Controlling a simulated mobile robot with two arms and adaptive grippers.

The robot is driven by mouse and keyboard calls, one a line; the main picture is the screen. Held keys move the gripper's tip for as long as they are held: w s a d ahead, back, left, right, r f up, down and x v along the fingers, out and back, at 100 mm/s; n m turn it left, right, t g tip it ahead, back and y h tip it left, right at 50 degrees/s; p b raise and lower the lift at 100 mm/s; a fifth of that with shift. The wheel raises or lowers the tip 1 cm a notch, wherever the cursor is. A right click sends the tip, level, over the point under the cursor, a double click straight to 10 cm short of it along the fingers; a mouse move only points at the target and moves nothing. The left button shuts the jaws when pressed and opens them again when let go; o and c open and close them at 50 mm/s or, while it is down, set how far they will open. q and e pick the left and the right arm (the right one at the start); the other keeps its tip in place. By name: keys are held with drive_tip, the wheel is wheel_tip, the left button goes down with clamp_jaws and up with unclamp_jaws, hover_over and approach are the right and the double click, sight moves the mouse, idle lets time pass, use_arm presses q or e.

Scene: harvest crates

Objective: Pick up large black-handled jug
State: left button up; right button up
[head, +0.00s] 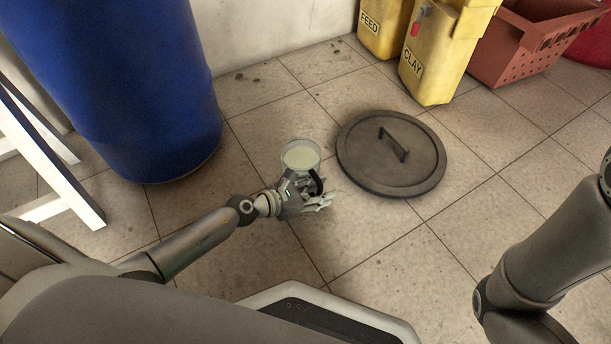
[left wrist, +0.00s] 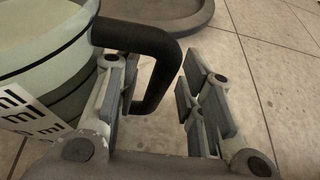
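The large jug (head: 300,156) is pale green and translucent, standing on the tiled floor in the middle of the head view. In the left wrist view the jug (left wrist: 38,55) fills the left side, with dark bands and a white measuring label. Its black handle (left wrist: 160,62) curves out to the right. My left gripper (head: 316,199) is at the handle side of the jug. In the left wrist view my left gripper (left wrist: 157,78) is open, with the handle between its fingers and a gap to the right finger. My right gripper is out of view.
A round dark lid (head: 391,165) with a handle lies on the floor right of the jug. A blue barrel (head: 125,90) stands at left. Yellow bins labelled CLAY (head: 430,75) and FEED (head: 380,30) and a red crate (head: 515,60) are behind. Floor at front right is clear.

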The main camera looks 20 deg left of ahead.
use_arm(q)
clamp_jaws()
drive_tip(key=shift+r, duration=0.1)
idle(0.3)
drive_tip(key=shift+s, duration=0.1)
